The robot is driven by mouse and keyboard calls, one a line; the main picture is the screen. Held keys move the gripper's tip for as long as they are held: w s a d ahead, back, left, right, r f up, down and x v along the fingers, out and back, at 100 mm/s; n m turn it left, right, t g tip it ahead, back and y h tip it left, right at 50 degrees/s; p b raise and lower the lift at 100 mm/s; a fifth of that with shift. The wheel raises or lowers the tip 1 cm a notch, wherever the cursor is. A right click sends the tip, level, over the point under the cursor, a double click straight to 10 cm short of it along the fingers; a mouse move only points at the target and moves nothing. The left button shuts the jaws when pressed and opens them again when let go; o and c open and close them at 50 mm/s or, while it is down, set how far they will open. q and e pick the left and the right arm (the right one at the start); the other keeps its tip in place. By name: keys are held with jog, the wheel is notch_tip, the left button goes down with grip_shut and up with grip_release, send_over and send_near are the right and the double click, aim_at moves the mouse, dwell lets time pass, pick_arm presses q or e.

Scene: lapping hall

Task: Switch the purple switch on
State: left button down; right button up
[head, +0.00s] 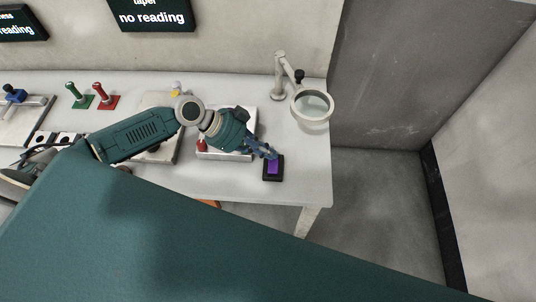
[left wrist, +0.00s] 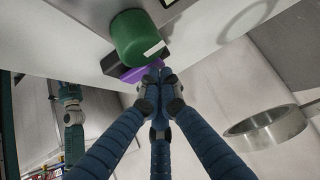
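The purple switch (head: 273,167) sits in a black housing near the front right of the white table. It also shows in the left wrist view (left wrist: 136,74), partly behind the fingertips. My left gripper (head: 269,154) is at the back edge of the switch, its fingers pointing at it. In the left wrist view the fingertips (left wrist: 160,70) are together with nothing between them, right beside the purple part. I cannot tell whether they touch it, or which way the switch is set. My right gripper does not show.
A magnifier on a stand (head: 312,107) stands right of the switch. A green cylinder (left wrist: 137,38) shows close by in the left wrist view. A green lever (head: 77,93) and a red lever (head: 103,94) stand at the left. The table (head: 312,178) is clear right of the switch.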

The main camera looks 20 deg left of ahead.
pick_arm(q)
jog(key=shift+f, duration=0.2)
jog(key=shift+p, duration=0.3)
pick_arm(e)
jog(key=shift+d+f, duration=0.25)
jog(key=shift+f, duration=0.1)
pick_arm(q)
jog(key=shift+s+d+r+p, duration=0.15)
jog(key=shift+s+p, duration=0.1)
jog(key=shift+s, duration=0.15)
jog(key=shift+s+d+r+p, duration=0.1)
jog(key=shift+s+p, duration=0.15)
jog(key=shift+s, duration=0.1)
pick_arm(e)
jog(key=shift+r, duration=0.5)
